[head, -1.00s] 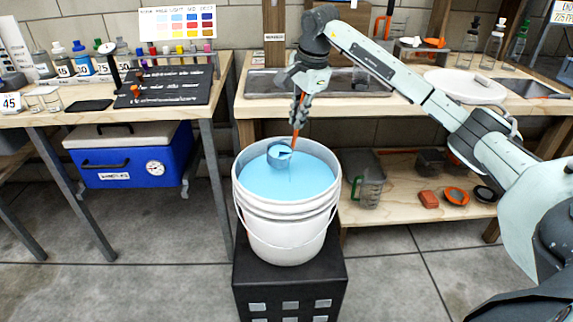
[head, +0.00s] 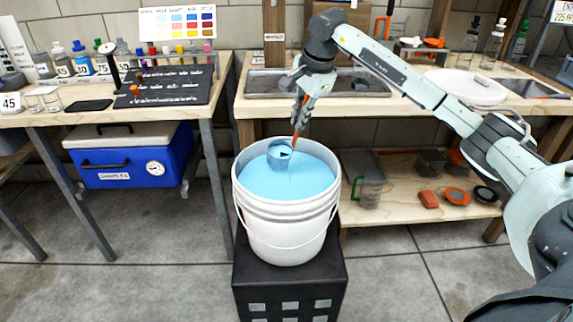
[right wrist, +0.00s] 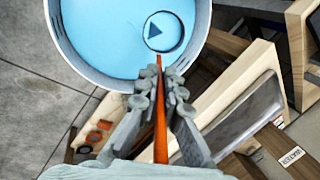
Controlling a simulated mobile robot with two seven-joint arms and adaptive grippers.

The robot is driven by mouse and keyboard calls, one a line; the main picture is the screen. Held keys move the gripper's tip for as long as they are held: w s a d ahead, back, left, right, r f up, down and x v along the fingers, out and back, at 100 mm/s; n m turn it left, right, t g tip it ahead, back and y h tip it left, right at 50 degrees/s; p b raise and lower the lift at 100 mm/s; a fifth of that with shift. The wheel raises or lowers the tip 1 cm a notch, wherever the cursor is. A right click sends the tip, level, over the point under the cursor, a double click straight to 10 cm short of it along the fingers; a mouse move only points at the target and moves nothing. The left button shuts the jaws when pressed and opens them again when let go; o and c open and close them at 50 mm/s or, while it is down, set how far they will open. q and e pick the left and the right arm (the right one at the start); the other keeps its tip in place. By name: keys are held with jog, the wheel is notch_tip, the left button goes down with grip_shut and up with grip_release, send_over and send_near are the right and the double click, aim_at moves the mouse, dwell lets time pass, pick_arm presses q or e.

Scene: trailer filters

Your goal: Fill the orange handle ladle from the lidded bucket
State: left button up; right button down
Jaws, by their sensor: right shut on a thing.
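The white bucket (head: 288,225) stands uncovered, filled near the rim with light blue liquid (head: 312,180). My right gripper (head: 300,122) is above its far rim, shut on the orange handle (head: 296,141) of the ladle. The ladle's cup (head: 281,154) is inside the bucket at the liquid surface, near the far side; how full it is I cannot tell. In the right wrist view the fingers (right wrist: 158,88) clasp the handle (right wrist: 160,125), and the round cup (right wrist: 163,31) shows a dark triangle inside. A white round lid (head: 466,87) lies on the right counter. My left gripper is not in view.
The bucket stands on a black crate-like stand (head: 290,288). Behind it is a wooden counter with a metal sink (head: 262,84). A table with bottles and a black mat (head: 165,88) is at left, a blue cooler (head: 135,155) below. A clear pitcher (head: 369,190) is on the low shelf.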

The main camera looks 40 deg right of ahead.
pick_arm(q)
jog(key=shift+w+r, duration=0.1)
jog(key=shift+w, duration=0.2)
pick_arm(e)
jog(key=shift+s, duration=0.1)
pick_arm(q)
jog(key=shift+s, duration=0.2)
pick_arm(e)
jog(key=shift+s, duration=0.1)
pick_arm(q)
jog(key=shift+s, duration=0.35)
pick_arm(e)
jog(key=shift+s+t, duration=0.1)
jog(key=shift+t, duration=0.2)
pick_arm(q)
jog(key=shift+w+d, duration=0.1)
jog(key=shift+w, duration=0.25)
pick_arm(e)
jog(key=shift+s, duration=0.2)
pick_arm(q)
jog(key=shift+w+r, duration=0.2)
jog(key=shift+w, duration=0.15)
pick_arm(e)
jog(key=shift+s+t, duration=0.1)
jog(key=shift+t, duration=0.2)
